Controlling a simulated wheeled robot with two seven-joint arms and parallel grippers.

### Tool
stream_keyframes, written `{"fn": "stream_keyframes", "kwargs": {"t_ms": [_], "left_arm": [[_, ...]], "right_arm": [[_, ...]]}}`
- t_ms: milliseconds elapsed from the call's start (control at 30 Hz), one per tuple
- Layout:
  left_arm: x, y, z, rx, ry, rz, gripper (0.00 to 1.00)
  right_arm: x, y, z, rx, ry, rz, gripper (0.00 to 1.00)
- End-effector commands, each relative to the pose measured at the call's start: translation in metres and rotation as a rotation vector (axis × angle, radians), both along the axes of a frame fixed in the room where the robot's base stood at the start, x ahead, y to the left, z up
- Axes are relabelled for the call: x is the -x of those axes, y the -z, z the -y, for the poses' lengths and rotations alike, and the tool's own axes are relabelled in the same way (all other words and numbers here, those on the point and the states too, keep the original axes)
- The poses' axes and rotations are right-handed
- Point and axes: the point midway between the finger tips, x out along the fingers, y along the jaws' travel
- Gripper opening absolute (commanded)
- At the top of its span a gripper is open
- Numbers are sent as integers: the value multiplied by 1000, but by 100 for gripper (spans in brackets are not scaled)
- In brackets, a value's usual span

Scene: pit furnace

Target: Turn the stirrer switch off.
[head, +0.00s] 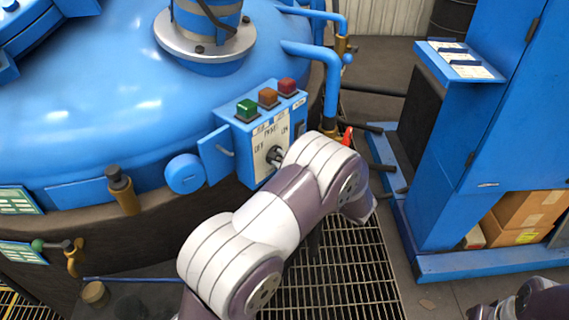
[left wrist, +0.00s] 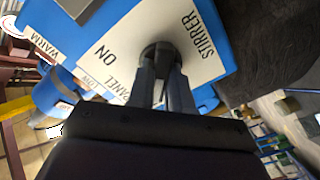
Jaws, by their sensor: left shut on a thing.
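The stirrer switch is a dark round knob (left wrist: 160,55) on a white plate (left wrist: 120,45) lettered STIRRER, ON and PANEL. In the left wrist view my left gripper (left wrist: 162,86) is shut on the knob, one finger on each side. Where the knob points is hard to tell. My left arm covers the plate's lower right and most of the gripper. My right gripper is not seen.
Green (head: 247,108), amber (head: 268,97) and red (head: 287,87) buttons top the box. The blue furnace lid (head: 110,90) is behind it. A blue cabinet (head: 490,130) stands at right, with cardboard boxes (head: 525,212) low inside. Floor grating (head: 335,275) lies below my arm.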

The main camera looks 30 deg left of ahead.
Motion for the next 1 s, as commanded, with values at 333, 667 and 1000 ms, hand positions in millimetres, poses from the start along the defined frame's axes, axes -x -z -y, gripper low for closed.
{"fn": "stream_keyframes", "kwargs": {"t_ms": [333, 667, 1000], "left_arm": [[0, -1, 0, 7, -1, 40, 0], [0, -1, 0, 7, -1, 40, 35], [0, 0, 2, 8, 1, 37, 45]], "right_arm": [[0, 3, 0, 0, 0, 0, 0], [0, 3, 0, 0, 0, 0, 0], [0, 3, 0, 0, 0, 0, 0]]}}
